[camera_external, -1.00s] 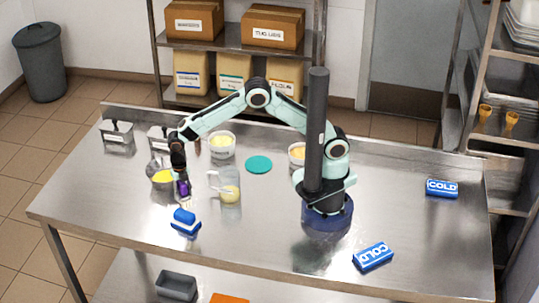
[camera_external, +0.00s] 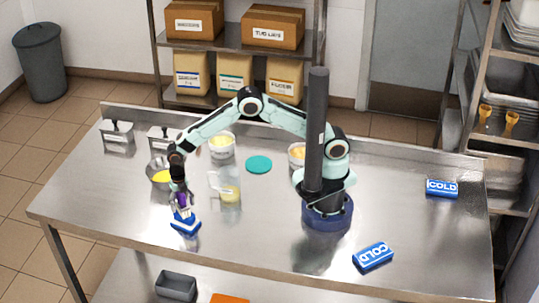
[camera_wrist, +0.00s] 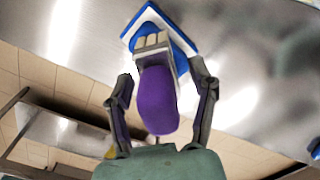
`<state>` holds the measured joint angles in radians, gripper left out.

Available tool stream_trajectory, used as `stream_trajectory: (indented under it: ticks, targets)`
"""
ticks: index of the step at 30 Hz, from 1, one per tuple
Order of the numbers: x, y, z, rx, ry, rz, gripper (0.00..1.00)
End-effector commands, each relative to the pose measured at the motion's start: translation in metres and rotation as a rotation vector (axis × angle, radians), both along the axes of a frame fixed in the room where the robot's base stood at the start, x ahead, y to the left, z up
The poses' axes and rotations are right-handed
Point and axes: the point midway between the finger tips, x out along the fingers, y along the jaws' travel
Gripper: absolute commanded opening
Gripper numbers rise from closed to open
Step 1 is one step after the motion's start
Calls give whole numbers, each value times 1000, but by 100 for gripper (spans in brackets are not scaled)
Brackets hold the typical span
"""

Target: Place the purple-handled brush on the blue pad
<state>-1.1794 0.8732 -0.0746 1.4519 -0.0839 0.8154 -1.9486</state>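The purple-handled brush is between the fingers of my gripper (camera_external: 179,186). Its purple handle (camera_wrist: 157,102) points back toward the palm, and its pale head (camera_wrist: 152,42) points toward the blue pad. The blue pad (camera_external: 186,227) has a white edge and lies near the front left of the table. In the wrist view the brush head overlaps the pad (camera_wrist: 182,38). I cannot tell whether the head touches it. The brush's handle (camera_external: 181,200) is partly hidden by the fingers in the external view.
A clear jug (camera_external: 226,186) stands just right of the gripper, and a bowl with yellow contents (camera_external: 160,172) sits behind it. The table's front edge is near the pad.

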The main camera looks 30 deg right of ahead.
Motion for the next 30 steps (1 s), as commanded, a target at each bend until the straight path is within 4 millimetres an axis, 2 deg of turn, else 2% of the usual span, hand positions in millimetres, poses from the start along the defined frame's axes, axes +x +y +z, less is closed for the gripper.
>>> stream_trajectory:
  ticks: [5,8,18,21,25,30]
  targets:
    - [0,0,3,1,0,0,58]
    - [0,1,14,3,-1,0,58]
    - [0,1,90,4,-2,1,58]
    - [0,1,107,3,-1,0,58]
    - [0,0,120,2,-1,-1,58]
    - [0,0,124,-1,0,-1,58]
